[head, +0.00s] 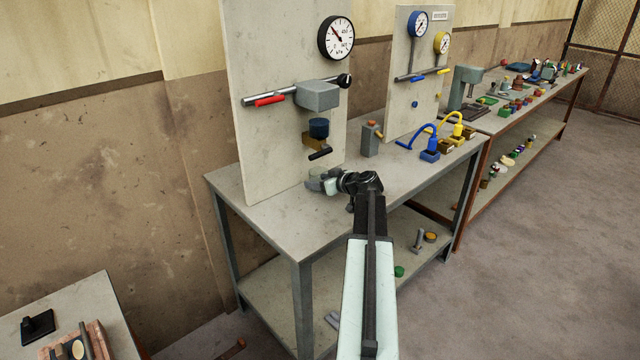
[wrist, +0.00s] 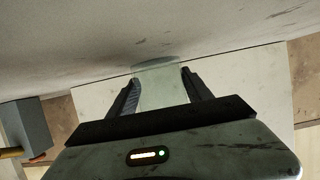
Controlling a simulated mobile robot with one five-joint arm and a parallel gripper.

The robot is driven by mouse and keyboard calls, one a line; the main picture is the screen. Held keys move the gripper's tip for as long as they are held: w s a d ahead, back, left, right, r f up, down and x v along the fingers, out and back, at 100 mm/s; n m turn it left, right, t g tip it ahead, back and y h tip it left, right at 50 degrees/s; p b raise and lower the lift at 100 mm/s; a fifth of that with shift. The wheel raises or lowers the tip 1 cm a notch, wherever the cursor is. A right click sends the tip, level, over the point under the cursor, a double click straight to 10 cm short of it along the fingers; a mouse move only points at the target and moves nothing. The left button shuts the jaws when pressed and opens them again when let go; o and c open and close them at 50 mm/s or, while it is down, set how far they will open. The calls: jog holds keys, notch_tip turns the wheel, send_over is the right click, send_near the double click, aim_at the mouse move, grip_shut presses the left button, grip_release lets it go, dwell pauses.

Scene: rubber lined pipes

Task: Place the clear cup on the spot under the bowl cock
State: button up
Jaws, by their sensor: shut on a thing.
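The clear cup (wrist: 160,88) is a pale, greenish see-through vessel between the two dark fingers of my gripper (wrist: 160,84) in the wrist view. My gripper is shut on it. In the head view my gripper (head: 322,181) is low over the front left of the workbench, near the panel's foot, and the cup (head: 317,171) shows faintly there. The bowl cock (head: 318,130), with a dark blue bowl, brass body and black handle, is on the panel just above. The spot under it is not clearly visible. I cannot tell whether the cup touches the bench.
The grey panel (head: 285,150) rises behind the gripper, with a pressure gauge (head: 336,38), a red-handled pipe (head: 270,100) and a grey box (head: 318,96). A grey block (head: 370,140) stands to the right. Blue and yellow hose fittings (head: 430,155) are farther right. The bench's front left is clear.

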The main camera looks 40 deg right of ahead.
jog(key=o, duration=1.4)
jog(key=shift+f, duration=0.1)
jog(key=shift+s+r+p, duration=0.2)
jog(key=shift+r+p, duration=0.15)
jog(key=shift+p, duration=0.05)
jog(key=p+v, duration=0.4)
jog(key=v, duration=0.6)
jog(key=shift+s+r, duration=0.1)
jog(key=shift+s, duration=0.7)
